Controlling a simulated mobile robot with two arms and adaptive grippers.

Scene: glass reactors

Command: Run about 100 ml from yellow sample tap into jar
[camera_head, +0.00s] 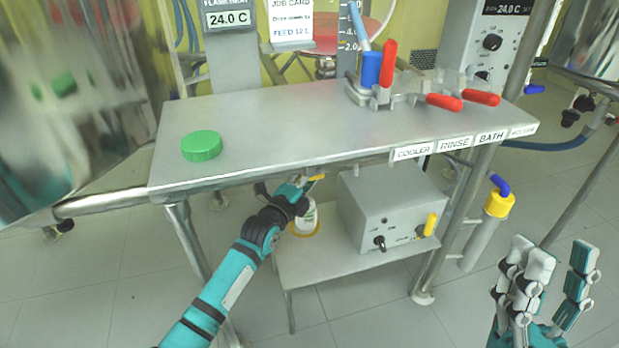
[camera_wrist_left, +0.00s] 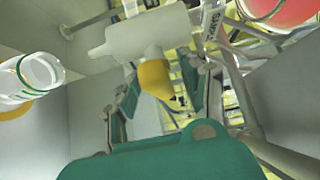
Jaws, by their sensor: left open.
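The yellow sample tap's handle (camera_head: 316,178) shows just under the table's front edge. In the left wrist view its pale body (camera_wrist_left: 145,38) and yellow handle (camera_wrist_left: 156,78) are in front of my left gripper (camera_wrist_left: 160,95). That gripper is open, with fingers either side of the handle; I cannot tell whether they touch it. In the head view my left gripper (camera_head: 295,192) reaches under the table. The clear jar (camera_head: 305,220) stands below on a yellow ring, partly hidden by my gripper; its open mouth shows in the left wrist view (camera_wrist_left: 40,72). My right gripper (camera_head: 548,275) is open and empty.
A green lid (camera_head: 202,146) lies on the table top (camera_head: 290,120). Table legs flank the space.

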